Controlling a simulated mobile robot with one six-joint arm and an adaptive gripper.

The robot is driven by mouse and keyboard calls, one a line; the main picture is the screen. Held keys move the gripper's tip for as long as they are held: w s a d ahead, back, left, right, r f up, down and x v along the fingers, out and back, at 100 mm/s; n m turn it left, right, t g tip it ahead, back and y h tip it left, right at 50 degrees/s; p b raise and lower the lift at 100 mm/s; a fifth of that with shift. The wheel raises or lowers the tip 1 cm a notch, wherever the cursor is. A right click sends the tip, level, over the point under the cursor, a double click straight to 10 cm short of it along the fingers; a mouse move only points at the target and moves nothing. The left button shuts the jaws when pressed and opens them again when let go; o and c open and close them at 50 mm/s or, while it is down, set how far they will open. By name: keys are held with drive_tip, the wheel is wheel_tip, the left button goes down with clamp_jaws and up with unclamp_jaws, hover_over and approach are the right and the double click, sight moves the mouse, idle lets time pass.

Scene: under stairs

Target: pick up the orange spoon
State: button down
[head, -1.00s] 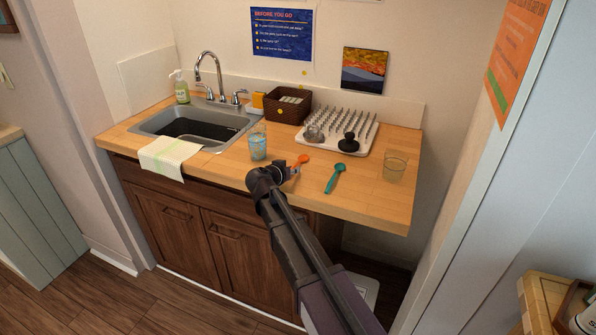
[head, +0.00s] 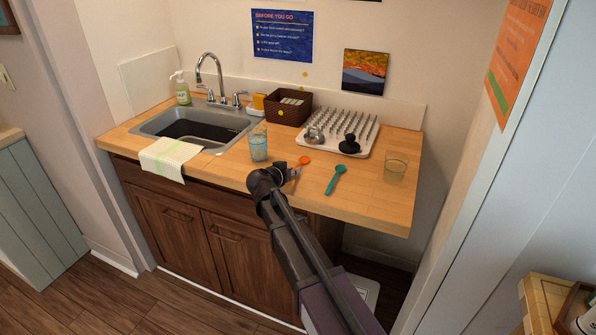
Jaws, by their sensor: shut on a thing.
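The orange spoon (head: 303,161) is at the front middle of the wooden counter, its bowl pointing away from me. Its handle runs back toward my gripper (head: 291,173) and is partly hidden by it. My gripper is at the counter's front edge, shut on the spoon's handle. The fingertips are small and partly hidden by my arm. I cannot tell whether the spoon is lifted off the counter.
A teal spoon (head: 336,180) lies just right of my gripper. A blue patterned glass (head: 259,147) stands to the left, and a clear glass (head: 396,167) to the right. A drying rack (head: 366,150), a basket (head: 279,114) and the sink (head: 150,125) are behind.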

drive_tip(key=shift+r, duration=0.2)
wheel_tip(320, 180, up, 3)
drive_tip(key=p, duration=0.3)
drive_tip(key=shift+r+p, duration=0.2)
drive_tip(key=shift+p, duration=0.2)
drive_tip(key=s+a+r+p, duration=0.1)
drive_tip(key=s+a, duration=0.7)
drive_tip(key=s, duration=0.5)
drive_tip(key=shift+s+a, duration=0.2)
drive_tip(key=shift+s, duration=0.1)
drive_tip(key=shift+r, duration=0.1)
drive_tip(key=c, duration=1.2)
unclamp_jaws()
clamp_jaws()
